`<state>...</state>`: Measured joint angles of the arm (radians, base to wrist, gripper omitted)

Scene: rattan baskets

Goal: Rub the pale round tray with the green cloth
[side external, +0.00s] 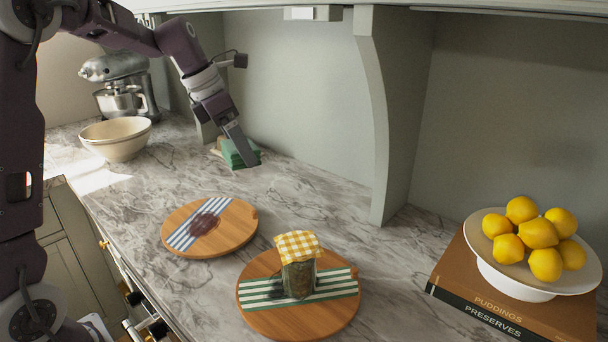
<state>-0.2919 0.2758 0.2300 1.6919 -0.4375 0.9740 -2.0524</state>
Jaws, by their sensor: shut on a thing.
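The green cloth (232,153) is a folded bundle at the back of the counter, near the wall. My gripper (246,158) points down at it and is shut on it; the fingertips are partly hidden by the gripper's own body. Whether the cloth touches the counter is hard to tell. A round wooden tray (240,222) with blue and white stripes and a dark reddish stain lies in front of the cloth, apart from it. A second round wooden tray (262,268) has green and white stripes and carries a jar (298,278) with a yellow checked cover.
A pale bowl (115,138) and a stand mixer (118,82) stand at the back left. A white dish of lemons (515,283) sits on books (468,280) at the right. A grey bracket (390,120) comes down behind the trays. Marble is clear between cloth and trays.

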